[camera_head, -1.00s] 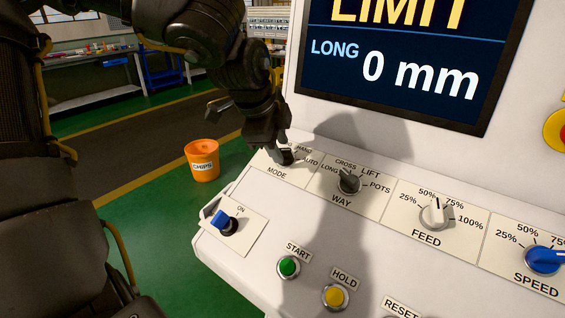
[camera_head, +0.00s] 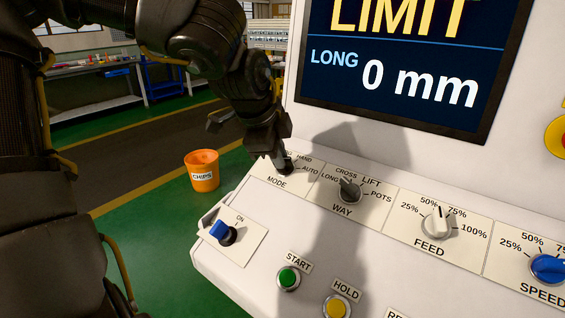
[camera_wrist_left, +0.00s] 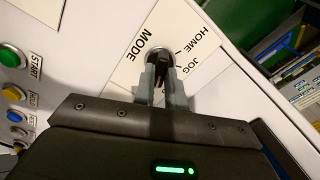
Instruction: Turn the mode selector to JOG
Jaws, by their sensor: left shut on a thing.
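The mode selector is a dark knob (camera_wrist_left: 160,64) on a white MODE plate (camera_head: 272,178) at the far left end of the panel's upper row. In the left wrist view, the labels HOME and JOG show to the right of the knob. My left gripper (camera_head: 284,164) reaches down onto the knob. Its two grey fingers (camera_wrist_left: 161,82) are shut on it, one on each side. I cannot clearly tell which label the knob's pointer faces. In the head view, the fingers hide much of the knob and part of its labels. My right gripper is not in view.
The WAY knob (camera_head: 350,189) stands close to the right of my left gripper, then the FEED knob (camera_head: 437,223). A blue ON switch (camera_head: 222,231) and the green START button (camera_head: 289,278) are nearer. The screen (camera_head: 405,62) rises behind. An orange bin (camera_head: 203,172) stands on the floor.

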